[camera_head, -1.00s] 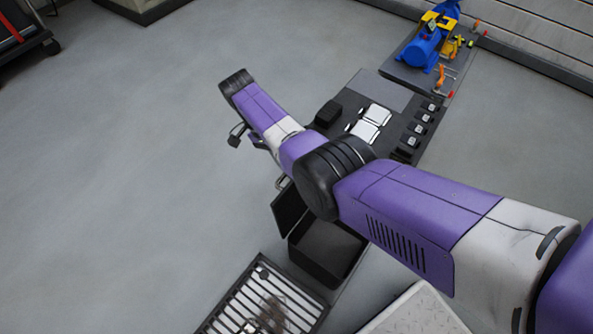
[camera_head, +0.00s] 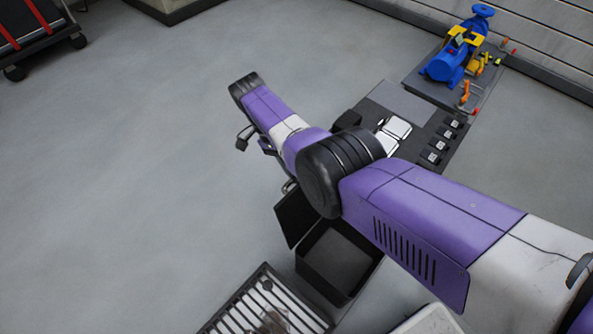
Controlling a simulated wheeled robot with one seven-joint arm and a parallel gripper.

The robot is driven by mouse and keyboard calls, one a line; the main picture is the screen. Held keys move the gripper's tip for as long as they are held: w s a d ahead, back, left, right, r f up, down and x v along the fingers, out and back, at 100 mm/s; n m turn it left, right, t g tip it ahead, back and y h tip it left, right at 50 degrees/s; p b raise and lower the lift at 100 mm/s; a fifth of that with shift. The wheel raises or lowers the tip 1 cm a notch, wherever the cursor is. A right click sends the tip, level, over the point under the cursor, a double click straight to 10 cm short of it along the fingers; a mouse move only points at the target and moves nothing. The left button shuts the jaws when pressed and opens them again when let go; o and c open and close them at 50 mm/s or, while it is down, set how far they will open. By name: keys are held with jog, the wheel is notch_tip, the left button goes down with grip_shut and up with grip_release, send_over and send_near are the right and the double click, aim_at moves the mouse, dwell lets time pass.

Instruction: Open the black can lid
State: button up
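The black can (camera_head: 338,262) is a dark, box-shaped bin standing on the floor, below my arm in the picture. Its inside shows from above, and I see nothing in it. The black lid (camera_head: 293,216) is a flat dark panel standing steeply at the can's left edge, swung clear of the opening. My purple and white arm crosses above and hides part of the area at the lid's top. Small dark parts at the arm's far end, left of the purple link, seem to belong to my gripper (camera_head: 243,138). Its fingers are too small and hidden to judge, and contact with the lid cannot be told.
A slatted metal grate (camera_head: 268,303) lies left of the can at the bottom. Beyond my arm, a dark mat (camera_head: 400,104) bears white and black parts, with a blue pump (camera_head: 447,65) farther back. A cart (camera_head: 30,30) stands top left. The left floor is clear.

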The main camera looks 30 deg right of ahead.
jog(key=shift+w+d+r, duration=0.1)
jog(key=shift+w+r, duration=0.1)
jog(key=shift+r, duration=0.05)
jog(key=shift+w+r, duration=0.15)
jog(key=shift+r, duration=0.05)
jog(key=b+v, duration=0.4)
jog(key=v, duration=0.3)
dwell(0.5)
